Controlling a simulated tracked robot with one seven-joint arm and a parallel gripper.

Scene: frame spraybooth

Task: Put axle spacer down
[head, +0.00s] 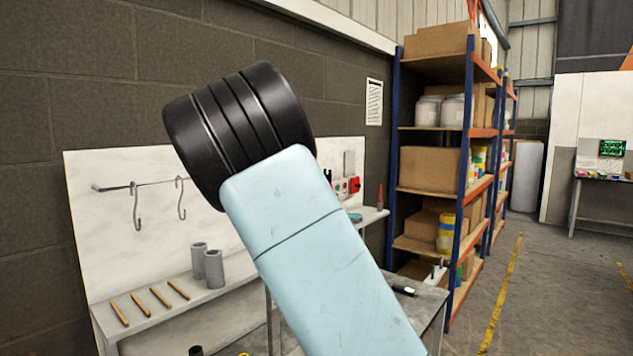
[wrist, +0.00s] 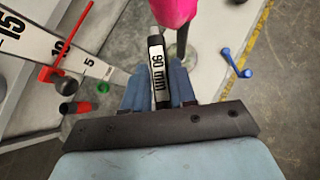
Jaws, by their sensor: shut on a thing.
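The axle spacer (wrist: 157,60) is a slim dark bar with a white label reading a number and "mm" in the wrist view. My gripper (wrist: 158,84) is shut on it, with one blue finger on each side. The spacer stands out beyond the fingertips, and its lower end is hidden between the fingers. In the head view my light blue arm fills the middle and my gripper and the spacer do not show.
The wrist view shows a pink object (wrist: 175,10) close beyond the spacer, a blue crank-shaped piece (wrist: 238,63), a numbered white strip (wrist: 70,55), a red tool (wrist: 65,62) and a green ring (wrist: 103,87). In the head view, grey cylinders (head: 214,269) stand on a wall shelf (head: 150,318).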

